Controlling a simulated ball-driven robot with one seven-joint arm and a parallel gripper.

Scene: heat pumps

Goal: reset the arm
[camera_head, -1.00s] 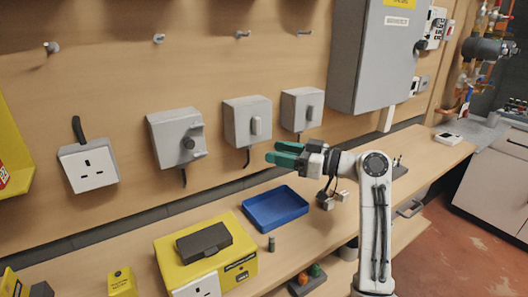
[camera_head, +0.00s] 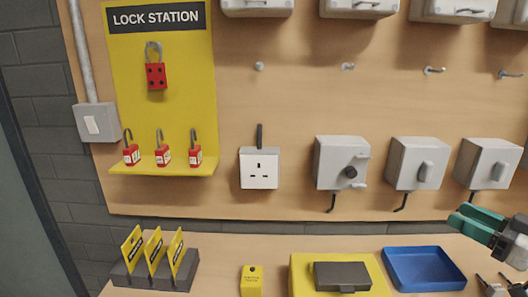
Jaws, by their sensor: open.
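My gripper (camera_head: 474,220) shows at the right edge of the head view, with green fingers pointing left. It is open and nothing shows between the fingers. It is above the bench, near the right side of the blue tray (camera_head: 388,274) and below the grey switch boxes on the wall. The rest of my arm is mostly cut off by the frame's right edge.
A yellow lock station board (camera_head: 150,85) holds red padlocks (camera_head: 163,155) and a red hasp (camera_head: 156,76). A white socket (camera_head: 259,168) and grey switch boxes (camera_head: 342,163) are on the wall.

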